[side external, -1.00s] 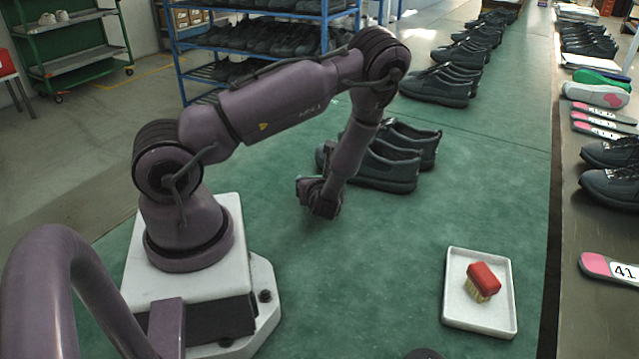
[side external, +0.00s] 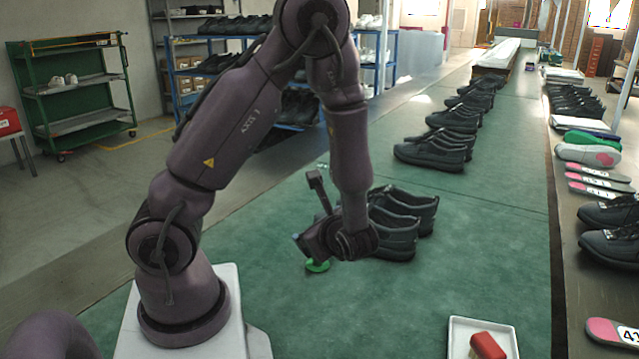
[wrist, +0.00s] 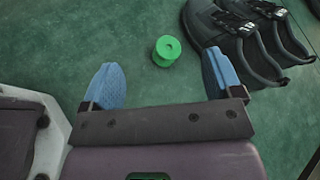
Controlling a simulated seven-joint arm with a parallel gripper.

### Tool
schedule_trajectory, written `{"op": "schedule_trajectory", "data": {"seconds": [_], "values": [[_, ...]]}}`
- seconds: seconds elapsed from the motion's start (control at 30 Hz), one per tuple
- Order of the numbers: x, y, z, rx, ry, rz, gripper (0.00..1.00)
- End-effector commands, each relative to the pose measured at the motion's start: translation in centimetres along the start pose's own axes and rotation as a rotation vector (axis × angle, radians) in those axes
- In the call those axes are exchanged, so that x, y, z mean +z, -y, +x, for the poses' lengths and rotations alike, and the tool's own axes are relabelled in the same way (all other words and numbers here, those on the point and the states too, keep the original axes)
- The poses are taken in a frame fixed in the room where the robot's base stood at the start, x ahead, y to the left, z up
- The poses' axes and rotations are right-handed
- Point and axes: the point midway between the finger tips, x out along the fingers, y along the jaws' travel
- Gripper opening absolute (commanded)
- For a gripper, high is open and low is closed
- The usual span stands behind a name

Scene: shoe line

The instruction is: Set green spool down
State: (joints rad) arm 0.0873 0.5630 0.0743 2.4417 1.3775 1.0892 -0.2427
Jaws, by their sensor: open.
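The green spool (wrist: 166,50) stands on the green work surface in the wrist view, clear of both fingers. In the side view a small part of the green spool (side external: 317,265) shows just below my gripper (side external: 304,243). In the wrist view my gripper (wrist: 161,66) is open, with one blue finger at each side and nothing held between them. The spool lies in line with the gap, a little beyond the fingertips. My gripper hides part of the spool in the side view.
A pair of dark shoes (wrist: 245,45) stands close to the right finger; it also shows in the side view (side external: 400,225). A white tray (side external: 457,335) with a red brush (side external: 487,346) lies at front right. Bare green surface (side external: 440,270) lies between tray and shoes.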

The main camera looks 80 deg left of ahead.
Motion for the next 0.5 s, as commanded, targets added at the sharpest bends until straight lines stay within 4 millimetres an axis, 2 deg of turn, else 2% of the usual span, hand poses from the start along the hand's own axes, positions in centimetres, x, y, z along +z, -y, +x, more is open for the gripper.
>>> {"op": "schedule_trajectory", "data": {"seconds": [0.03, 0.2, 0.37, 0.5], "values": [[1.5, 0.3, -1.2, 0.053, -0.034, -0.119, 0.85], [4.7, -0.1, -5.3, 0.25, -0.19, -0.456, 0.85], [6.8, -0.5, -9.8, 0.421, -0.413, -0.742, 0.85], [8.6, -0.6, -14.2, 0.546, -0.657, -0.959, 0.85]]}}
